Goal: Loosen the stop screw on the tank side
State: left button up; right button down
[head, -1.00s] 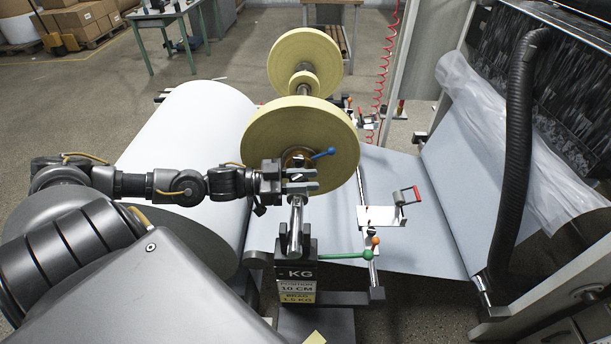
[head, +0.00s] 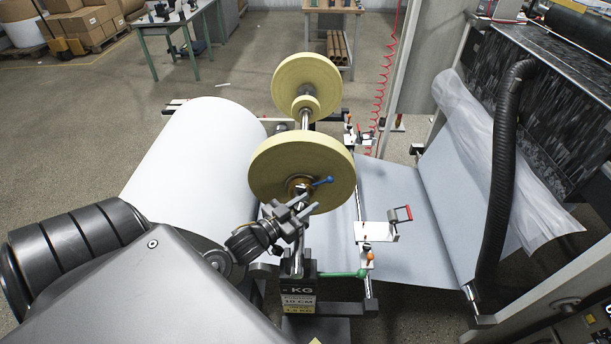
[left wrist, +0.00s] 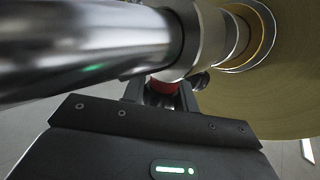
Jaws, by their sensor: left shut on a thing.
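The metal shaft end with its collar carries two yellow rolls; the near roll (head: 268,165) sits beside my left gripper (head: 297,212). In the left wrist view, a grey collar (left wrist: 213,35) on the shaft (left wrist: 80,35) fills the top. A small red screw head (left wrist: 163,86) shows below the collar, between the fingers of my left gripper (left wrist: 162,95), which is shut on it. The screw is mostly hidden by the fingers and shaft. My right gripper is not in view.
A blue lever (head: 322,181) stands out from the near roll's hub. A large white roll (head: 195,155) lies to the left. A black hose (head: 500,180) hangs on the right.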

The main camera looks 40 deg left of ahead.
pick_arm(q)
jog(key=shift+n+y, duration=0.3)
jog(key=shift+y, duration=0.2)
jog(key=o, duration=0.9)
jog(key=shift+o, duration=0.3)
jog(key=shift+r, duration=0.1)
